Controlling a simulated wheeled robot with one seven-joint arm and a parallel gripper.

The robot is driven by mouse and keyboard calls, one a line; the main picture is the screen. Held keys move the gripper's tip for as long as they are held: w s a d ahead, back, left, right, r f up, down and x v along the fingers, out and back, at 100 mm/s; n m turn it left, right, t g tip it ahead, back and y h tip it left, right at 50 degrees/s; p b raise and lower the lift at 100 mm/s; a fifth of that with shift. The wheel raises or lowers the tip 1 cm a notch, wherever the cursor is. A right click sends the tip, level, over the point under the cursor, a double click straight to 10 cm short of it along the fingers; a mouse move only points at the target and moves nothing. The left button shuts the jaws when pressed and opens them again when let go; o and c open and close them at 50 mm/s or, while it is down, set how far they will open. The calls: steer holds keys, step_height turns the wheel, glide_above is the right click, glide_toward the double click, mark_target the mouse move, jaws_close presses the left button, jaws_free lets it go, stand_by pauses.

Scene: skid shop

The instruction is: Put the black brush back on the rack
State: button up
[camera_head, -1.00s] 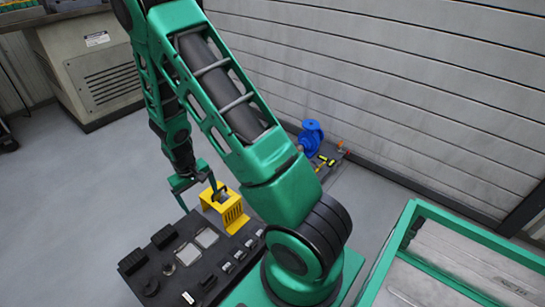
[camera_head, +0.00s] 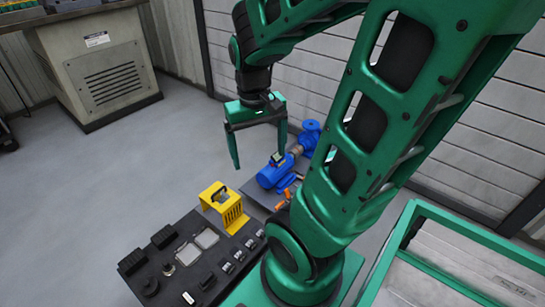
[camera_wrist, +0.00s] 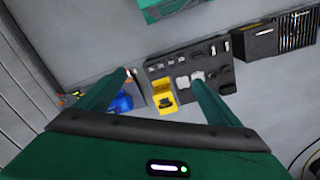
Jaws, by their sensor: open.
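My gripper (camera_head: 259,160) is open and empty, pointing down in the air near a blue pump; its fingers also show in the wrist view (camera_wrist: 161,78). I cannot make out the black brush for certain. Two dark blocks, one farther (camera_head: 162,236) and one nearer (camera_head: 132,262), lie on a black panel (camera_head: 215,262), but I cannot tell whether either is a brush. I cannot surely identify the rack. A dark slatted piece (camera_wrist: 297,30) stands beyond the panel in the wrist view.
A yellow bracket (camera_head: 233,216) stands at the panel's far end. The blue pump (camera_head: 272,174) is on a dark base to its right. A grey cabinet (camera_head: 105,75) stands at the back left. A green-framed crate (camera_head: 470,232) is at the right. Open floor lies left.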

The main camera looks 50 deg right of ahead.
steer(key=s+a+r, duration=0.1)
steer(key=s+r, duration=0.1)
steer(key=s, duration=0.4)
steer(key=shift+s+a+r+m+y, duration=0.15)
steer(key=shift+s+m+y, duration=0.15)
steer(key=shift+m, duration=0.1)
stand_by(0.8)
